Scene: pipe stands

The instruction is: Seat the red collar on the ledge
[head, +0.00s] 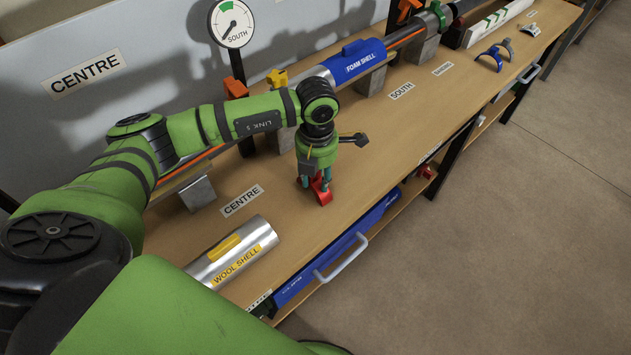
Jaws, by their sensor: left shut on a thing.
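My left gripper (313,181) points down over the wooden ledge (272,214), to the right of the CENTRE label. Its teal fingers are shut on a small red piece, which appears to be the red collar (323,194). The collar is partly hidden by the fingers. Its lower end is at or just above the wood; I cannot tell whether it touches. My right gripper is not in view.
A silver wool shell (232,253) lies at the front left. Behind my arm, a pipe on grey stands carries a blue foam shell (357,63). A gauge (231,24) stands at the back. Wood right of the gripper is clear.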

